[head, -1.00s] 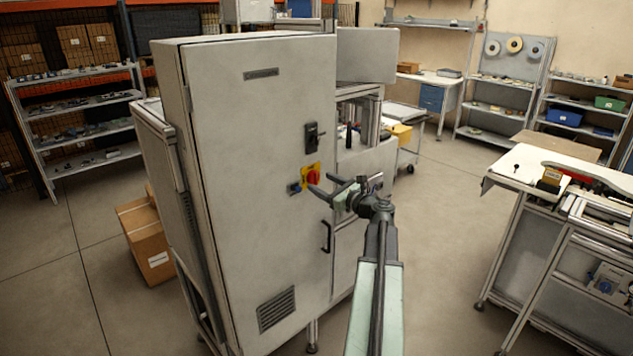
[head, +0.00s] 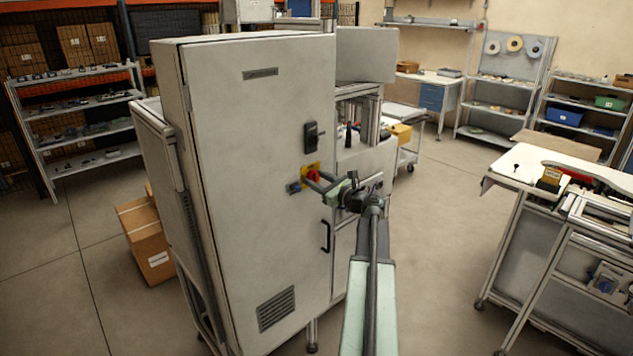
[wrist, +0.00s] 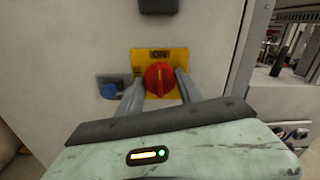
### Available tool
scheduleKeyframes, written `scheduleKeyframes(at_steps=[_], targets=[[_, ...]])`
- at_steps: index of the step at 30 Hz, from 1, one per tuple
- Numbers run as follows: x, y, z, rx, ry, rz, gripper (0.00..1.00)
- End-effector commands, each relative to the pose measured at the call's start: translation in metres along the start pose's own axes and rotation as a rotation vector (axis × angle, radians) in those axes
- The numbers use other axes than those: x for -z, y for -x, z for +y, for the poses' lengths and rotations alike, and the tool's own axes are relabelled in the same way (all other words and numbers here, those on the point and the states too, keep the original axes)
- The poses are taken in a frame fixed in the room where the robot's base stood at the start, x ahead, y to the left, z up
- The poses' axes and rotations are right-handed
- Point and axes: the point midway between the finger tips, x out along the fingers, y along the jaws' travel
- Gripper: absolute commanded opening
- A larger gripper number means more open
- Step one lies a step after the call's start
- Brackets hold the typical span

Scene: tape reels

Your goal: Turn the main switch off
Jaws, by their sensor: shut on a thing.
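The main switch is a red rotary knob (wrist: 159,79) on a yellow plate (wrist: 182,57) on the grey cabinet door (head: 255,200). The plate reads "ON" above the knob, and the knob's grip ridge looks upright. My gripper (wrist: 158,90) is at the knob, with one finger on its left side and one on its right, shut on it. In the head view, my gripper (head: 316,181) reaches the yellow plate from the right and partly covers the red knob (head: 312,175).
A blue button (wrist: 108,91) sits on the door left of the yellow plate. A black door handle (head: 311,136) is above the switch, and a black pull handle (head: 326,236) is below it. A workbench (head: 540,180) stands at the right, with open floor between.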

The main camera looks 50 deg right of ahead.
Motion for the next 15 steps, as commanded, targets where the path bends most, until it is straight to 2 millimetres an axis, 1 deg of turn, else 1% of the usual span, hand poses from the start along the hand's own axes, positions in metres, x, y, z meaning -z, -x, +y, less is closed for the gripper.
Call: scheduleKeyframes(at_steps=[8,15], targets=[[0.0002,-0.0011,0.0001,-0.005,0.134,-0.001,0.02],[0.0001,-0.0008,-0.0005,-0.003,0.347,-0.001,0.02]])
